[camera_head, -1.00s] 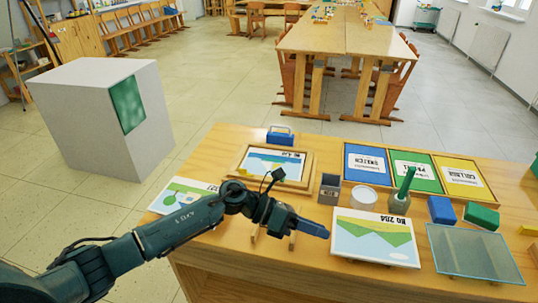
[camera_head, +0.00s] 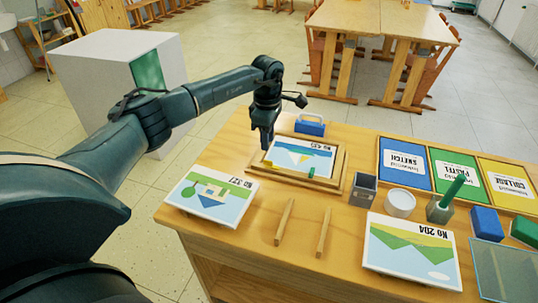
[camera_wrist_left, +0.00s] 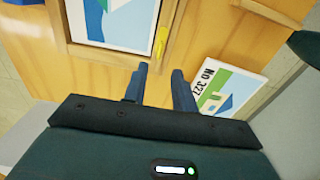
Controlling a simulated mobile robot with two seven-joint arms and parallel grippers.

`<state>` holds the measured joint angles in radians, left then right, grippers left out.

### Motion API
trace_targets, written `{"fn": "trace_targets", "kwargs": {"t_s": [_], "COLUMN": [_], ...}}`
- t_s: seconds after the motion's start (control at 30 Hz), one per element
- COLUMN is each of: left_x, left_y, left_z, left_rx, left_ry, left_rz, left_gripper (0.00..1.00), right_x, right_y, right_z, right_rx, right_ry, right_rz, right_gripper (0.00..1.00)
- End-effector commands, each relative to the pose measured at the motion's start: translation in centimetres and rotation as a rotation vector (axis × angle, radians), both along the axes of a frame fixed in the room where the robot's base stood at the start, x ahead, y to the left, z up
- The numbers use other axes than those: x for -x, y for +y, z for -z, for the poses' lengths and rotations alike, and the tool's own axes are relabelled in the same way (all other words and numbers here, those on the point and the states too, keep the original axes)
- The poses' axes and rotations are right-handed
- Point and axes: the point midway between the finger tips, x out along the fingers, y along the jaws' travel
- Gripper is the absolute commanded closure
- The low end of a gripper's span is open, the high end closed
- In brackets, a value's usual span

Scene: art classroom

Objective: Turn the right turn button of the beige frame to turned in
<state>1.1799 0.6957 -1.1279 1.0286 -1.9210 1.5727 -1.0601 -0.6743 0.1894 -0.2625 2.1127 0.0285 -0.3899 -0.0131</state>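The beige frame (camera_head: 337,181) lies flat on the table around a picture (camera_head: 300,157). In the left wrist view, its rim (camera_wrist_left: 177,25) carries a small yellow turn button (camera_wrist_left: 161,42), long and narrow, lying roughly along the inner edge. Whether it overlaps the picture is hard to tell. My left gripper (camera_head: 267,142) points down over the frame's left side in the head view and partly hides it. In the wrist view its two fingers (camera_wrist_left: 160,77) are apart, with nothing between them, and the button lies just beyond their tips. My right gripper is not in view.
A picture card marked 327 (camera_head: 210,195) lies left of the frame. Two wooden strips (camera_head: 284,222) and another card (camera_head: 412,252) lie in front. A blue object with a handle (camera_head: 310,125) stands behind. A grey holder (camera_head: 364,190) and white tub (camera_head: 400,203) stand right.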

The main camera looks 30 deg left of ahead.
Motion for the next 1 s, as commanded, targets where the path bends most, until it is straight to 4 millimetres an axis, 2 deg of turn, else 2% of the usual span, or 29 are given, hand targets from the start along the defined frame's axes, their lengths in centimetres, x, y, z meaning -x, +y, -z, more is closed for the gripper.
{"fn": "trace_targets", "kwargs": {"t_s": [0.03, 0.2, 0.4, 0.77, 1.0], "left_x": [0.1, 0.1, 0.0, 0.0, 0.0], "left_y": [-0.1, -0.1, -0.1, -0.1, -0.1], "left_z": [1.2, 4.4, 6.7, 7.3, 7.3], "left_rx": [0.001, 0.002, 0.002, 0.003, 0.003], "left_ry": [0.005, 0.003, 0.0, -0.002, -0.002], "left_rz": [-0.001, -0.001, -0.001, 0.0, 0.0], "left_gripper": [0.73, 0.73, 0.73, 0.73, 0.91], "right_x": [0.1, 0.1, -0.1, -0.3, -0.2], "right_y": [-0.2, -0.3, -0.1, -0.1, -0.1], "right_z": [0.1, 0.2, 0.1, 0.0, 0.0], "right_rx": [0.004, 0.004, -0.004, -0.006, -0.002], "right_ry": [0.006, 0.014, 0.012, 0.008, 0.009], "right_rz": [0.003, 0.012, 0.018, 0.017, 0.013], "right_gripper": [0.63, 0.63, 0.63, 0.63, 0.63]}}
